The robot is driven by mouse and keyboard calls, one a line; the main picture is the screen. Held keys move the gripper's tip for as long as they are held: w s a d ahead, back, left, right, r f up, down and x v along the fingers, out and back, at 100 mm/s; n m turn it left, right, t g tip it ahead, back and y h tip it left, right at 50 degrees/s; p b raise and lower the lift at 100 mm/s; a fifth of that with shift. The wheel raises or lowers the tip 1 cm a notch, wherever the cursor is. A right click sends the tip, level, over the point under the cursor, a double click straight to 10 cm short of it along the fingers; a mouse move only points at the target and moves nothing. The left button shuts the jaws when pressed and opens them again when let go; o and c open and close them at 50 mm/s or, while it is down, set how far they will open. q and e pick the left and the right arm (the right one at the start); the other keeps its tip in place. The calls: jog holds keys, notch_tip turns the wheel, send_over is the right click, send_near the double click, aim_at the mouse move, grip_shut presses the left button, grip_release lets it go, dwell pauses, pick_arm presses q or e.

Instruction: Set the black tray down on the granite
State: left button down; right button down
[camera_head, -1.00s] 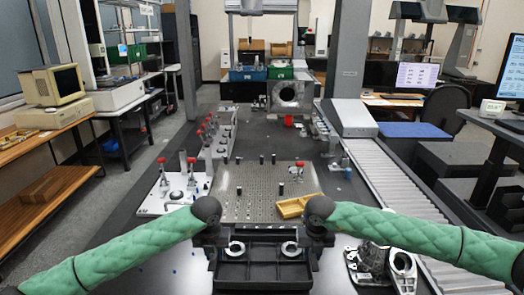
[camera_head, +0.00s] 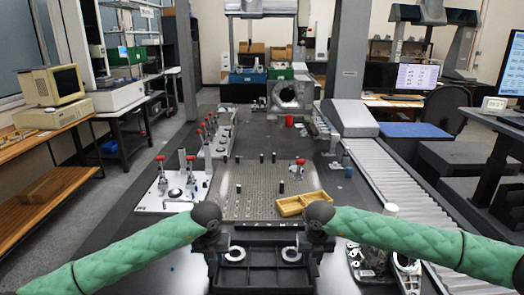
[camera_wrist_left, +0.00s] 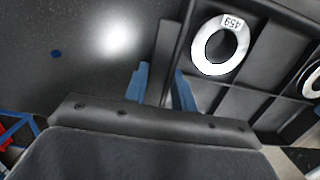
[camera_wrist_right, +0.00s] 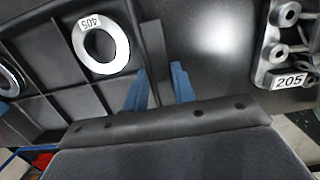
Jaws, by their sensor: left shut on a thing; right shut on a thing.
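The black tray (camera_head: 262,280) is in front of me in the head view, held between both grippers. It has compartments, and two white-and-metal rings lie in it, a left one (camera_head: 235,254) and a right one (camera_head: 291,254). My left gripper (camera_wrist_left: 158,85) is shut on one side wall of the tray, beside the ring marked 459 (camera_wrist_left: 217,48). My right gripper (camera_wrist_right: 158,88) is shut on the opposite wall, beside the ring marked 405 (camera_wrist_right: 103,44). The dark granite (camera_head: 160,262) shows around the tray. I cannot tell whether the tray's underside touches it.
A perforated plate (camera_head: 245,195) with several pins lies just beyond the tray, with a yellow tray (camera_head: 302,203) on its right part. A white fixture plate (camera_head: 165,192) is to the left. Metal parts, including one labelled 205 (camera_wrist_right: 289,80), lie to the right.

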pick_arm(q)
jog(key=c, duration=1.1)
grip_release()
jog(key=shift+c, duration=0.2)
pick_arm(e)
jog(key=c, duration=1.1)
grip_release()
jog(key=shift+c, duration=0.2)
pick_arm(q)
notch_tip(320, 180, up, 12)
jog(key=s, duration=0.1)
jog(key=shift+s, duration=0.25)
pick_arm(e)
notch_tip(320, 180, up, 12)
jog(key=s, duration=0.1)
jog(key=shift+s, duration=0.25)
pick_arm(q)
jog(key=shift+f, duration=0.1)
pick_arm(e)
jog(key=shift+f, duration=0.15)
